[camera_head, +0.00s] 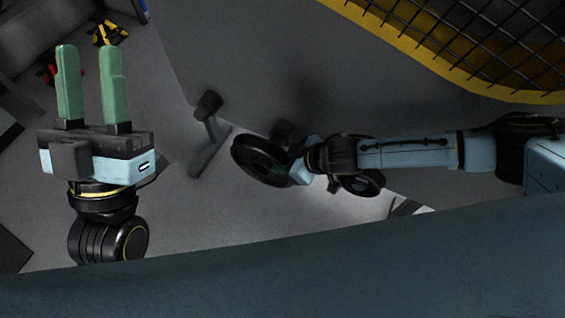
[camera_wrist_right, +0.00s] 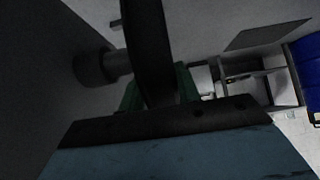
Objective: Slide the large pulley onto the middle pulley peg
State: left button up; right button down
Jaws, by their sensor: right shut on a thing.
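The large pulley (camera_head: 254,163), a black wheel, is held at the end of my right arm in the head view. In the right wrist view the pulley (camera_wrist_right: 150,45) shows edge-on between the green fingers of my right gripper (camera_wrist_right: 158,88), which is shut on it. A dark round peg (camera_wrist_right: 95,66) stands out from a grey panel just left of the pulley; I cannot tell whether they touch or which peg it is. In the head view a dark peg-like part (camera_head: 208,104) shows left of the pulley. My left gripper (camera_head: 88,85) is open and empty, far left.
A yellow-framed mesh guard (camera_head: 455,50) fills the top right of the head view. Small yellow (camera_head: 108,33) and red items lie at the top left. The right wrist view shows shelving (camera_wrist_right: 250,80) and a blue part at the right.

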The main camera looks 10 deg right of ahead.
jog(key=shift+w+r, duration=0.15)
jog(key=shift+w, duration=0.1)
dwell(0.3)
jog(key=shift+w+d, duration=0.7)
jog(key=shift+w, duration=0.25)
jog(key=shift+w+d, duration=0.1)
dwell(0.3)
jog(key=shift+w+d, duration=0.65)
jog(key=shift+w, duration=0.3)
jog(key=shift+w+d, duration=0.15)
jog(key=shift+w, duration=0.05)
jog(key=shift+w+d, duration=0.4)
jog(key=shift+w, duration=0.15)
jog(key=shift+w+d, duration=0.25)
dwell(1.0)
